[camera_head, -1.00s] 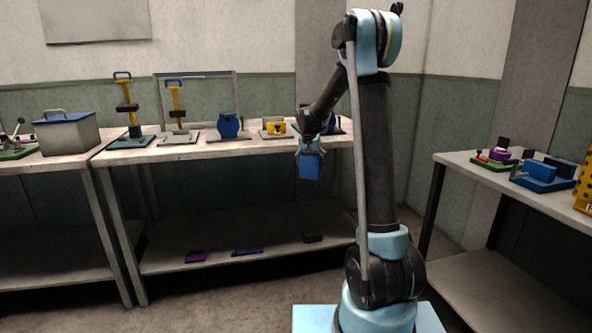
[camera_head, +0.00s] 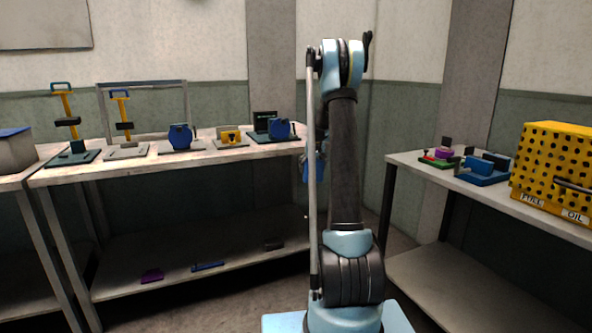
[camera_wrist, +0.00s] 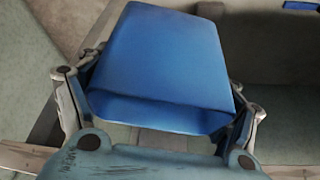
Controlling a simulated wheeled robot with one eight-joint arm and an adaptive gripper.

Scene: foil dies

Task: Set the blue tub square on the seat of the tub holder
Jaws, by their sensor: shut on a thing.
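My gripper (camera_wrist: 157,102) is shut on the blue tub (camera_wrist: 170,55), with a finger on each side of it. The tub fills the middle of the wrist view, its open side and inside not clearly shown. In the head view the tub (camera_head: 306,172) shows as a small blue patch, mostly hidden behind my arm, in front of the right end of the back bench. It is held in the air. I cannot tell for certain which of the fixtures on the benches is the tub holder.
The back bench (camera_head: 110,172) carries yellow-handled clamps (camera_head: 66,112), a blue round fixture (camera_head: 180,136), a yellow fixture (camera_head: 230,137) and a dark-and-blue fixture (camera_head: 278,128). The right bench (camera_head: 520,205) holds a blue fixture (camera_head: 484,168), a purple-and-green fixture (camera_head: 440,156) and a yellow spotted box (camera_head: 552,165).

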